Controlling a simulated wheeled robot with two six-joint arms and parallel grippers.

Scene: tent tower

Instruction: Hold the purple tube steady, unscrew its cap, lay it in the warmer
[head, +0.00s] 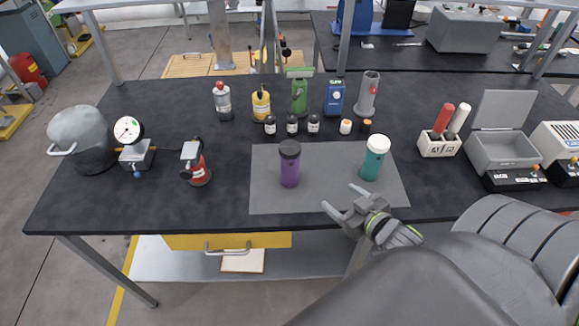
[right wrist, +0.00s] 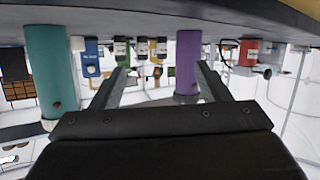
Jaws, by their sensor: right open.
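The purple tube (head: 290,172) stands upright on the grey mat (head: 325,200), with a dark cap (head: 289,148) on top. My right gripper (head: 340,198) is open and empty, at the mat's front edge, to the right of the tube and nearer to me. In the upside-down right wrist view, the purple tube (right wrist: 188,62) shows beyond the open jaws (right wrist: 162,72), by the right-hand finger; its cap is hidden there. A grey box with a raised lid (head: 502,150), seemingly the warmer, stands at the right of the table. My left gripper is not in view.
A teal tube with a white cap (head: 373,165) stands on the mat's right side. Several bottles and small vials stand behind the mat. A rack (head: 438,143) with a red and a white handle stands left of the box. A red device (head: 197,168) is left of the mat.

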